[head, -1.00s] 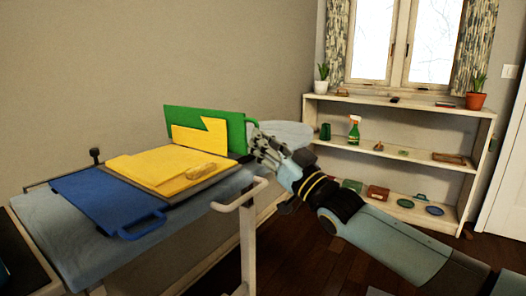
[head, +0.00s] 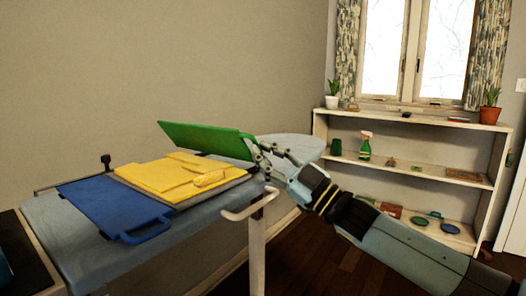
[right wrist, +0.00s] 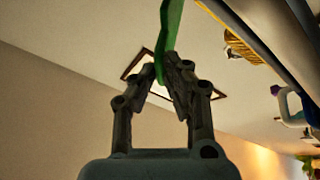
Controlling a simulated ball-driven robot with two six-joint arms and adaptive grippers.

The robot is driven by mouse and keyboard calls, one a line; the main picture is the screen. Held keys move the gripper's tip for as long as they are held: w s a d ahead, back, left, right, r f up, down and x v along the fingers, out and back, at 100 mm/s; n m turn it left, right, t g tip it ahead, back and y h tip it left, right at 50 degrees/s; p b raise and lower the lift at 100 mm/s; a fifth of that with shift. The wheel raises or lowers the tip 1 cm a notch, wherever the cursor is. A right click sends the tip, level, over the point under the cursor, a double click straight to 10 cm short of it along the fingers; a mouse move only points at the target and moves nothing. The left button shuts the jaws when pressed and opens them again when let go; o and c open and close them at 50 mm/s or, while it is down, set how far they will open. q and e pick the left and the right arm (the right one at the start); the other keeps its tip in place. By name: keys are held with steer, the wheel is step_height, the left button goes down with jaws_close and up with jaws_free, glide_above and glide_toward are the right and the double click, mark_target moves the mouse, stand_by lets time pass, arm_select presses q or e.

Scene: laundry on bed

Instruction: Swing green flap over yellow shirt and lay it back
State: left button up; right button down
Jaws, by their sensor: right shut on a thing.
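The green flap (head: 206,139) is tilted up at the far right side of the folding board, leaning over the yellow shirt (head: 172,176). The shirt lies folded flat on the board's grey middle panel (head: 212,190). The blue flap (head: 112,205) lies flat at the left, its handle toward the front. My right gripper (head: 257,150) is at the green flap's right edge. In the right wrist view its fingers (right wrist: 167,78) are closed on the green flap's handle part (right wrist: 170,30). My left gripper is not in view.
The board rests on a blue-grey padded surface (head: 85,245) with a white rail (head: 250,205) at its front right. A white shelf (head: 420,155) with bottles, pots and small items stands at the right below the window. Wall is behind.

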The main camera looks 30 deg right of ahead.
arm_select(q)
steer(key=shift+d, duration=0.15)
arm_select(e)
steer(key=shift+r, duration=0.2)
steer(key=c, duration=1.4)
jaws_free()
steer(key=shift+a, duration=0.15)
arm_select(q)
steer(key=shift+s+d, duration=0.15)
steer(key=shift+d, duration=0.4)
arm_select(e)
steer(key=shift+f, duration=0.1)
steer(key=shift+s, duration=0.1)
steer(key=shift+s+f, duration=0.15)
steer(key=shift+f, duration=0.05)
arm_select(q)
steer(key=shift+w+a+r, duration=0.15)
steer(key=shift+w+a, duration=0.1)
arm_select(e)
steer(key=v, duration=1.1)
steer(key=shift+s+d+r, duration=0.15)
steer(key=shift+s+d, duration=0.1)
steer(key=shift+s, duration=0.05)
